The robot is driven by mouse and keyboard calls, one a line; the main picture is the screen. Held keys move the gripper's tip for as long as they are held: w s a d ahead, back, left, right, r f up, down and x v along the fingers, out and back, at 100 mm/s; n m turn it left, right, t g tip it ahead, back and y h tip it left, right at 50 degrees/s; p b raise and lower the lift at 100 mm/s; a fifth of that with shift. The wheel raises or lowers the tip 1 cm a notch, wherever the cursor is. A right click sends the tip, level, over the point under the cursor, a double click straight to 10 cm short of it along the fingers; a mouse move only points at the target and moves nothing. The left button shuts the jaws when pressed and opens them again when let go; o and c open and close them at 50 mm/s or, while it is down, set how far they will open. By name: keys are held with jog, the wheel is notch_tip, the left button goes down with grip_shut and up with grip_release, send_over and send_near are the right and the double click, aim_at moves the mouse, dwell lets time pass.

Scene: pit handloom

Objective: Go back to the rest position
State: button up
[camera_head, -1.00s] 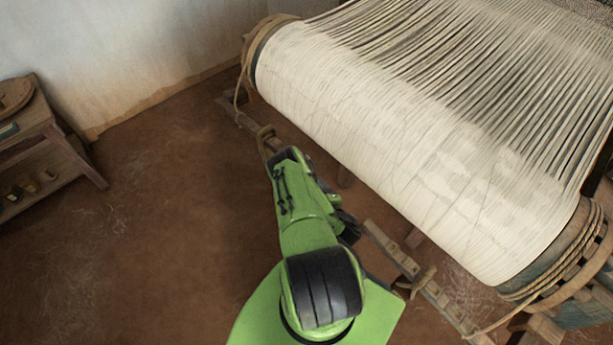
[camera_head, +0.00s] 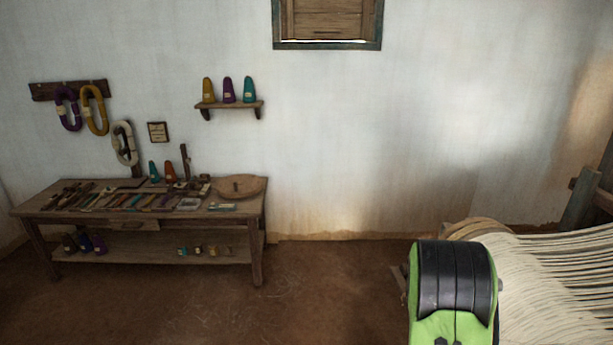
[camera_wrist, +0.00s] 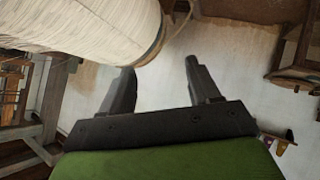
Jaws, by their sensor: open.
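My gripper (camera_wrist: 160,80) shows in the wrist view with its two dark fingers apart and nothing between them. Past the fingertips is a pale wall. The loom's roll of white warp (camera_wrist: 85,22) is at the upper left of that view, close to the left finger; I cannot tell whether they touch. In the head view my green and black arm link stands at the lower right, and my gripper is out of that picture. The white warp (camera_head: 555,285) spreads behind and to the right of the arm.
A wooden bench (camera_head: 190,215) with tools and a round wooden bowl (camera_head: 239,186) stands against the wall at left. A small shelf (camera_head: 230,105) holds three cones. Yarn hanks (camera_head: 95,110) hang at upper left. Brown floor (camera_head: 330,290) is clear between bench and loom.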

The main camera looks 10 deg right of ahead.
jog(key=s+a+r+y, duration=0.3)
jog(key=a+r, duration=0.4)
jog(key=a, duration=0.2)
jog(key=s+a+r+y, duration=0.2)
jog(key=s+a+r, duration=0.2)
jog(key=a+r, duration=0.45)
jog(key=s+a+n+g+y, duration=0.2)
jog(key=s+a+n+y, duration=0.1)
jog(key=s+a, duration=0.9)
jog(key=s+r, duration=0.1)
jog(key=s, duration=0.2)
jog(key=shift+s, duration=0.4)
jog(key=shift+d, duration=0.1)
